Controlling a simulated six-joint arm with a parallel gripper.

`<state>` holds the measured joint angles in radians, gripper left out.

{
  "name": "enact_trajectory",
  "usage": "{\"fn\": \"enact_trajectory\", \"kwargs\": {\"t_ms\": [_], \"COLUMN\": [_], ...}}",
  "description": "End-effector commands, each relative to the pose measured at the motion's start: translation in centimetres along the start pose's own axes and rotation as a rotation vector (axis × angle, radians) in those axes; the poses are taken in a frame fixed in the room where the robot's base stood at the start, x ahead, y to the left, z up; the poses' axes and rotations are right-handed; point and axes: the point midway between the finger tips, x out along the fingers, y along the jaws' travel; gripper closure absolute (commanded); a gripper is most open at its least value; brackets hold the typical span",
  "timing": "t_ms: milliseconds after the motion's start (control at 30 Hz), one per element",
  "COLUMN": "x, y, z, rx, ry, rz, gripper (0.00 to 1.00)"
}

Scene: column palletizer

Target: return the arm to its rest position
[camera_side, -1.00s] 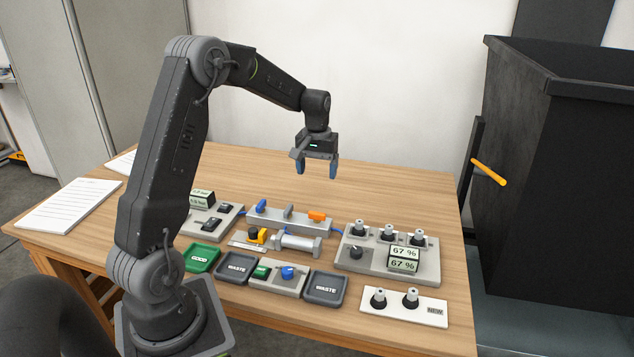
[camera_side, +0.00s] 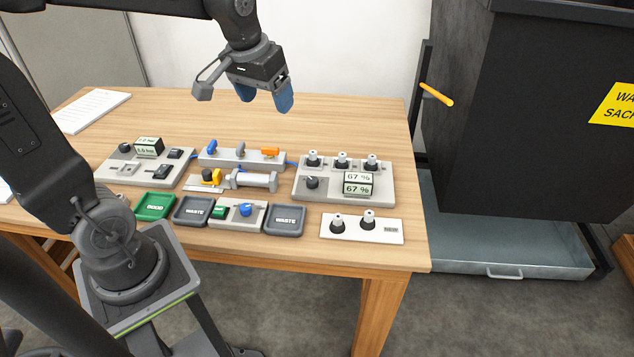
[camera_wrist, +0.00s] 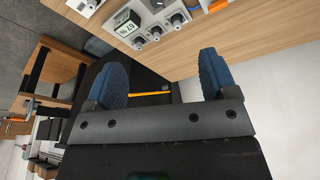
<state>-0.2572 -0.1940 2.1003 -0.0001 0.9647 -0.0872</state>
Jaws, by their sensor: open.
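My gripper (camera_side: 266,96) is up in the air over the back part of the wooden table (camera_side: 330,112), above and behind the devices, in the side view. Its blue fingers are apart with nothing between them. In the wrist view the two blue fingertips of my gripper (camera_wrist: 165,80) are also apart and empty. Past them the wrist view shows the table edge and the dark bin. My arm comes in from the upper left in the side view, and part of it is cut off by the top of the picture.
A valve block (camera_side: 242,158), a panel with several black fittings (camera_side: 325,185) and a 67 % display stand on the table. In front are a green tray (camera_side: 155,206), two grey WASTE trays and a white NEW plate (camera_side: 385,231). A large black bin (camera_side: 540,120) with an orange handle (camera_side: 436,95) stands right.

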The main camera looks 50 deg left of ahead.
Motion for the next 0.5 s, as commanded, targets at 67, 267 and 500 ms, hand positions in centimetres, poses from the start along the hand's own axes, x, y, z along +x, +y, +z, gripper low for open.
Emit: {"fn": "enact_trajectory", "kwargs": {"t_ms": [67, 267, 500], "x": [-1.6, -3.4, -3.5], "y": [1.5, 3.4, 3.8], "z": [3.1, 9.8, 13.6], "rx": [0.075, 0.232, 0.321], "ry": [0.050, 0.153, 0.213], "rz": [0.022, 0.071, 0.104], "gripper": [0.21, 0.21, 0.21]}}
